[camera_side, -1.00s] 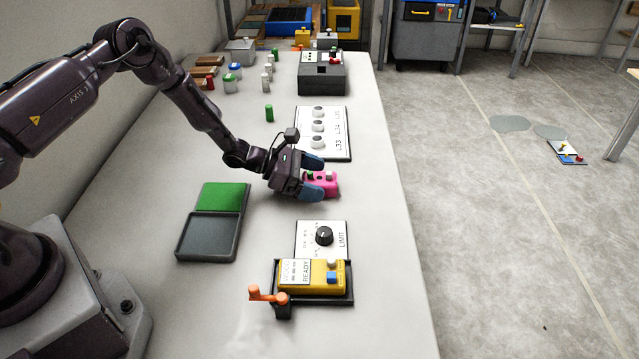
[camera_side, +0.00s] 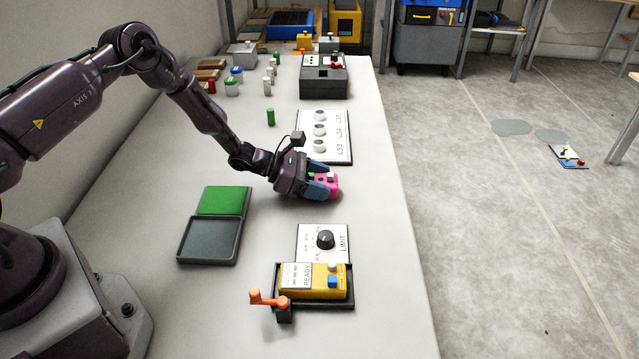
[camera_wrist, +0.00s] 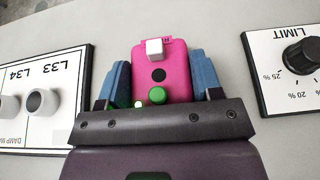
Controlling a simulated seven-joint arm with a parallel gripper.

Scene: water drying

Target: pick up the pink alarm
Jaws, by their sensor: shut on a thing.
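The pink alarm (camera_side: 333,188) is a small pink box at the right side of the table. In the wrist view the pink alarm (camera_wrist: 176,58) shows a white block, a dark round spot and a green button on its face. My gripper (camera_side: 322,182) is shut on it, with a blue finger against each side. In the wrist view my gripper (camera_wrist: 162,82) has its fingers left and right of the box. The alarm appears to be at table level; I cannot tell whether it touches the table.
A LIMIT dial plate (camera_side: 322,243) and a yellow READY box (camera_side: 315,282) in a black tray lie nearer the camera. A panel with white knobs (camera_side: 325,137) lies beyond the gripper. A green and grey tray (camera_side: 208,240) is at left. The table's right edge is close.

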